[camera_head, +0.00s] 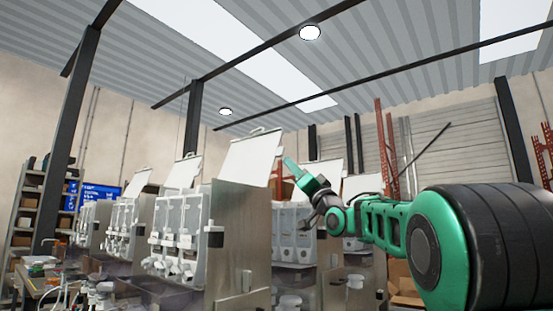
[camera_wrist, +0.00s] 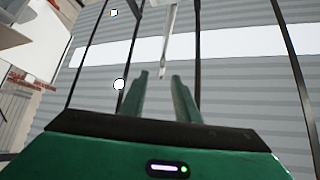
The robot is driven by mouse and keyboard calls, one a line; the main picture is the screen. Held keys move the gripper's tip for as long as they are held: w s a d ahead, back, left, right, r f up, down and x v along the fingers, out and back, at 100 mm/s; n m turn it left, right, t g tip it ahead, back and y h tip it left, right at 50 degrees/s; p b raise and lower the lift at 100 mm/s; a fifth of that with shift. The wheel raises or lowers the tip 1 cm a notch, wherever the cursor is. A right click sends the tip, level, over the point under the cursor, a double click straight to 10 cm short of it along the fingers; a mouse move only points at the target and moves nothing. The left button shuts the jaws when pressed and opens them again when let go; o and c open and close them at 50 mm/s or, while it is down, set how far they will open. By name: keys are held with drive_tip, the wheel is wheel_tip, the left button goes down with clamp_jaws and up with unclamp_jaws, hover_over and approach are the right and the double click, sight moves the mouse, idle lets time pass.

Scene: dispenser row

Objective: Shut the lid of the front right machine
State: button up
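The nearest machine (camera_head: 238,240) has a steel side panel and clear hoppers with white fittings. I take it for the front right machine, though the view does not settle this. Its white lid (camera_head: 250,158) stands raised, tilted, with a handle on its top edge. My gripper (camera_head: 289,164) is just right of the lid in the head view; I cannot tell whether they touch. In the wrist view, the two green fingers of my gripper (camera_wrist: 160,76) are apart, with nothing clearly held. A narrow pale piece (camera_wrist: 171,35), perhaps a lid edge, shows beyond the fingertips.
More machines with raised lids (camera_head: 183,172) recede to the left. Another machine (camera_head: 292,238) with a raised lid (camera_head: 325,177) stands behind my gripper. A cluttered table (camera_head: 45,280) and shelving (camera_head: 28,205) are at the left. Cardboard boxes (camera_head: 403,285) lie low at the right.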

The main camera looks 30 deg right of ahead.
sight(282, 154)
drive_tip(key=x, duration=1.1)
drive_tip(key=shift+s+r, duration=0.2)
drive_tip(key=shift+s, duration=0.05)
clamp_jaws()
drive_tip(key=shift+a, duration=0.3)
